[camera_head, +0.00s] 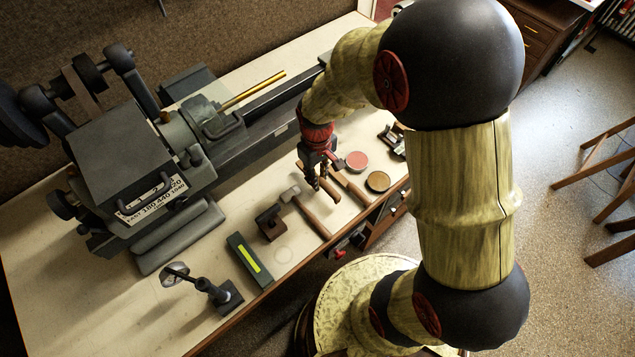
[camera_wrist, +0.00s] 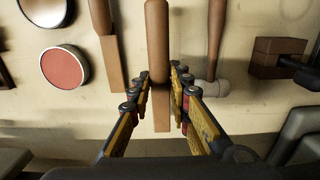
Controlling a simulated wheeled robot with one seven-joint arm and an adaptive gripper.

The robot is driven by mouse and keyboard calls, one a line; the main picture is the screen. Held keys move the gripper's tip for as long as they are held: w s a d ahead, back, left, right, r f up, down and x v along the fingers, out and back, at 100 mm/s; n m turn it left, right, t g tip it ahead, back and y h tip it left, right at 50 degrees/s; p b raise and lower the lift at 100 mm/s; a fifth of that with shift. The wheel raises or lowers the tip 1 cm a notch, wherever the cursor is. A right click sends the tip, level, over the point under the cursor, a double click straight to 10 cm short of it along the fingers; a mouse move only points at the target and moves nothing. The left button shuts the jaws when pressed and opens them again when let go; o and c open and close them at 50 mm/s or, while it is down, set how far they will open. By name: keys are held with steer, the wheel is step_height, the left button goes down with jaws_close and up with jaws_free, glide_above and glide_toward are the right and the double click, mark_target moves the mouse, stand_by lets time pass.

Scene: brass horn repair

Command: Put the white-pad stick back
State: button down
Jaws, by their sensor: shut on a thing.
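My gripper (camera_head: 322,180) is low over the front right part of the bench. In the wrist view my gripper (camera_wrist: 158,90) has its two fingers on either side of a brown wooden stick (camera_wrist: 157,45) and is shut on it. The stick has a rounded handle and a flatter, paler section (camera_wrist: 161,112) between the fingers. No white pad shows on it, so I cannot tell its pad colour. A second wooden stick (camera_wrist: 112,62) lies beside it, left in the wrist view; it also shows in the head view (camera_head: 349,186). I cannot tell how high the held stick is.
A hammer (camera_head: 310,213) and a dark block tool (camera_head: 270,222) lie left of my gripper. A red-topped tin (camera_head: 357,160) and a brown-topped tin (camera_head: 378,181) are to the right. A lathe (camera_head: 205,135) fills the bench's back. A green box (camera_head: 249,260) stands farther left.

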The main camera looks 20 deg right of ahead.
steer(key=shift+w+f+b, duration=0.15)
steer(key=shift+f+b, duration=0.05)
steer(key=shift+f, duration=0.7)
steer(key=shift+w+f+b, duration=0.1)
steer(key=shift+f+b, duration=0.1)
steer(key=shift+f, duration=0.65)
steer(key=shift+f, duration=0.15)
steer(key=c, duration=1.8)
jaws_free()
steer(key=shift+o, duration=0.7)
